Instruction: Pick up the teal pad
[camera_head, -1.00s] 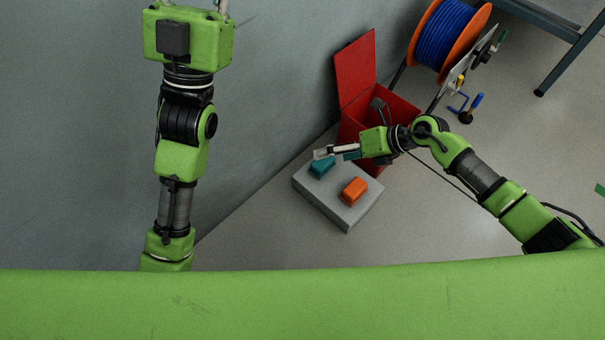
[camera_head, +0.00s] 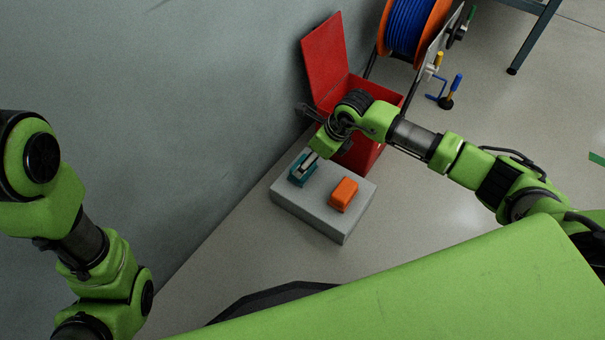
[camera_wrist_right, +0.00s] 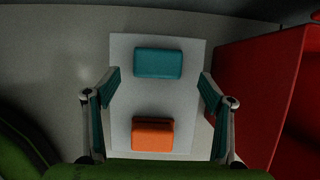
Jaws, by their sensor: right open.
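The teal pad (camera_head: 301,170) lies on the far left part of a grey block (camera_head: 335,224), partly hidden by my right gripper in the head view. In the right wrist view the teal pad (camera_wrist_right: 158,63) lies flat near the top of the pale block face. My right gripper (camera_head: 304,167) is over the pad in the head view. In the right wrist view its two fingers (camera_wrist_right: 158,84) are spread wide, one on each side, with nothing between them held. My left arm shows at the left edge of the head view, but its gripper is out of frame.
An orange pad (camera_head: 343,194) sits on the same block, and in the wrist view (camera_wrist_right: 152,134). A red open-lidded box (camera_head: 363,155) stands right behind the block. A blue cable reel (camera_head: 408,25) is farther back. A grey wall is left; floor is clear in front.

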